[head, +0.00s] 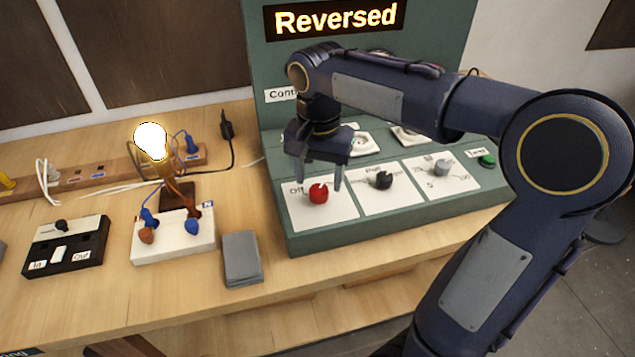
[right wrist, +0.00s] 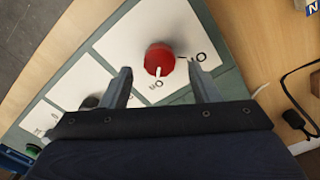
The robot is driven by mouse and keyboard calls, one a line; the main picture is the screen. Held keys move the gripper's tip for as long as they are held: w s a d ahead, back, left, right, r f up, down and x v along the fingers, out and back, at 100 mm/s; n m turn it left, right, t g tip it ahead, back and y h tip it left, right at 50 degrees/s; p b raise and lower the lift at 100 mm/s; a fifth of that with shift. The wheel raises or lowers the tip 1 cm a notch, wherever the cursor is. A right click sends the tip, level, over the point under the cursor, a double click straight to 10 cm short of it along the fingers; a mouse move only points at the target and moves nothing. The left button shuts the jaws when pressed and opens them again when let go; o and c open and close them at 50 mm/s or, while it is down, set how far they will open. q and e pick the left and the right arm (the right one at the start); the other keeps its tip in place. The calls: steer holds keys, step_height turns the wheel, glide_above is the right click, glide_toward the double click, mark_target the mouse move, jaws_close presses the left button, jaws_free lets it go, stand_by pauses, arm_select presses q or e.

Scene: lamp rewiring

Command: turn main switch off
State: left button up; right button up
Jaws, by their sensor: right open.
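The red rotary knob (head: 318,193) sits on a white plate at the left of the green control panel (head: 300,243). In the right wrist view the red knob (right wrist: 160,59) shows a white pointer mark, with part of an "On" and "O" marking beside it. My right gripper (head: 320,184) is above the red knob, with its fingers pointing down on either side. In the right wrist view the open right gripper (right wrist: 163,78) has the knob between and just beyond its fingertips, with gaps on both sides. My left gripper is not in view.
A black knob (head: 382,180), a grey knob (head: 442,167) and a green button (head: 487,161) stand to the right on the panel. A lit bulb (head: 152,141), a white terminal block (head: 175,240), a black switch box (head: 66,250) and a grey block (head: 242,258) stand left. A sign reads "Reversed".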

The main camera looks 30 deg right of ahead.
mark_target(319, 195)
steer(key=shift+f, duration=1.3)
steer(key=c, duration=1)
steer(key=shift+o, duration=0.2)
